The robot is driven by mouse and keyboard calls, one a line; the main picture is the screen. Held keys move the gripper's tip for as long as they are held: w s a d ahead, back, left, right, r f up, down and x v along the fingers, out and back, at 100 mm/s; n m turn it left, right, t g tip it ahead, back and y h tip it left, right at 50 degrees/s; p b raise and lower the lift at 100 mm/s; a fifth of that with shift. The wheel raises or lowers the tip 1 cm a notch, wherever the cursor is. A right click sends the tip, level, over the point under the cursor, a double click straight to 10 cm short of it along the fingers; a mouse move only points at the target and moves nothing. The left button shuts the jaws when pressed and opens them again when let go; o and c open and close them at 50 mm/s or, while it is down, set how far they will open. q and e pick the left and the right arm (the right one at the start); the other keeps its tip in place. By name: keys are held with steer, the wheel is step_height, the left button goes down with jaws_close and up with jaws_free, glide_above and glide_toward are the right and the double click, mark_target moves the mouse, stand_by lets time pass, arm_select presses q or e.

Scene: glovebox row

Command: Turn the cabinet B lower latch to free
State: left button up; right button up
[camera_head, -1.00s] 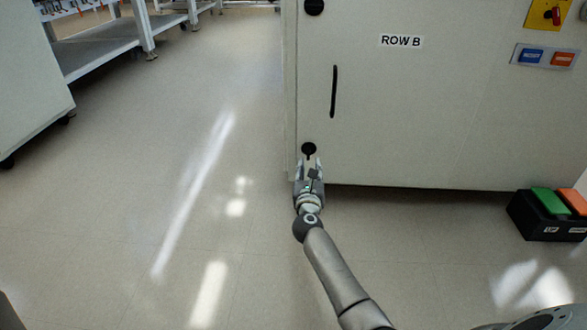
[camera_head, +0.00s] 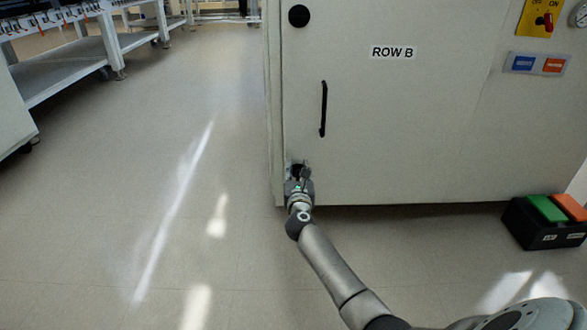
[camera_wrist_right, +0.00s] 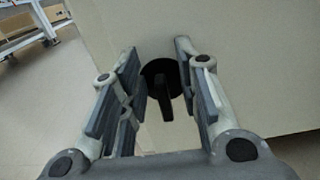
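Cabinet B (camera_head: 430,120) is a pale cabinet marked ROW B. Its lower latch (camera_head: 297,170) is a dark round knob near the door's bottom left corner, mostly hidden by my right gripper in the head view. In the right wrist view the latch (camera_wrist_right: 163,92) is a black disc with a bar pointing down in the picture. My right gripper (camera_head: 299,172) is at the latch. In the wrist view its fingers (camera_wrist_right: 160,75) are apart, one on each side of the latch bar, with gaps to it. My left gripper is not in view.
The upper latch (camera_head: 299,16) and a black door handle (camera_head: 323,108) are above on the door. A black box with green and orange tops (camera_head: 545,222) stands on the floor at right. Shelving (camera_head: 75,70) is at far left. The floor between is clear.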

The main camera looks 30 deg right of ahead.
jaws_close()
stand_by(0.4)
